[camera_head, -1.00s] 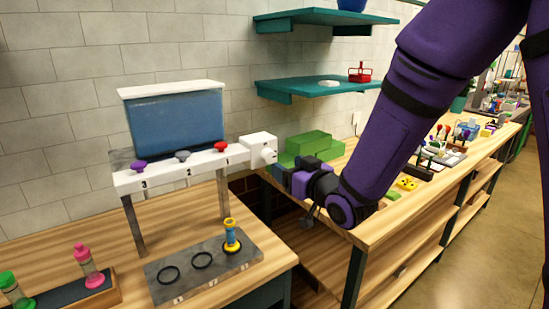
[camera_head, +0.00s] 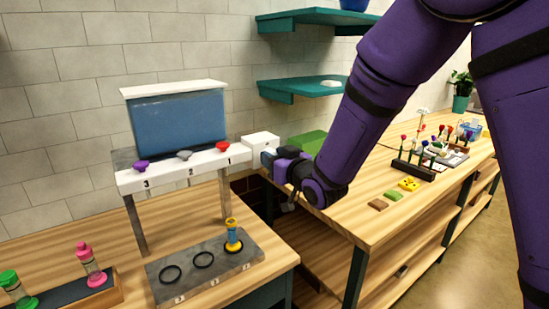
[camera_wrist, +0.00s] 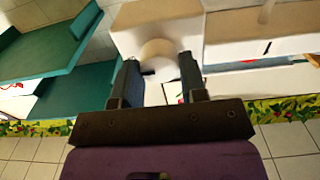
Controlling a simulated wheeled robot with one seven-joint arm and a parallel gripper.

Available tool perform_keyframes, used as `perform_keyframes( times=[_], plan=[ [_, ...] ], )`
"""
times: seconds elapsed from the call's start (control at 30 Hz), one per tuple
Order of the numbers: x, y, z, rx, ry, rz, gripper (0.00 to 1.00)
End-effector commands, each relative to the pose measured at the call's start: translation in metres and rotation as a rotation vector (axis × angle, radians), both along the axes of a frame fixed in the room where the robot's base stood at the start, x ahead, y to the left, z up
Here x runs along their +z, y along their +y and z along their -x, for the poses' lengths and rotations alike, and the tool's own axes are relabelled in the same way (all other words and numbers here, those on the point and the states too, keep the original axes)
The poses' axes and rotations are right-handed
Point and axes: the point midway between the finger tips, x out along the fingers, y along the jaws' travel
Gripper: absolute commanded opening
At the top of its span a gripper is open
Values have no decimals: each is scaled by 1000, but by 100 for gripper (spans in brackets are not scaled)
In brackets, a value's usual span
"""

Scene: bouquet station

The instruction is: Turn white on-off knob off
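The white on-off knob (camera_wrist: 157,50) is a round white piece on the side of a white box (camera_head: 261,139) at the right end of the dispenser bar. In the wrist view it lies between the tips of my gripper (camera_wrist: 158,62), at their far end. The two dark fingers are apart, one on each side, and I cannot tell whether they touch it. In the head view my gripper (camera_head: 267,160) is right up against the box and hides the knob.
The bar (camera_head: 190,171) carries purple, grey and red knobs under a blue water tank (camera_head: 179,122). A yellow-and-blue bottle (camera_head: 232,237) stands on the grey base below. A green block (camera_head: 309,142) is behind my gripper. Teal shelves (camera_head: 300,88) hang above.

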Motion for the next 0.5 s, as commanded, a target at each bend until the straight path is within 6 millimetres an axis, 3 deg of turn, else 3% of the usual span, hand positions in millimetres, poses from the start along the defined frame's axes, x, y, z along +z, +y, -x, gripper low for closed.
perform_keyframes(
  times=[0.07,0.5],
  plan=[
    [0,0,0,0,0,0,15],
    [0,0,0,0,-50,74,15]
  ],
)
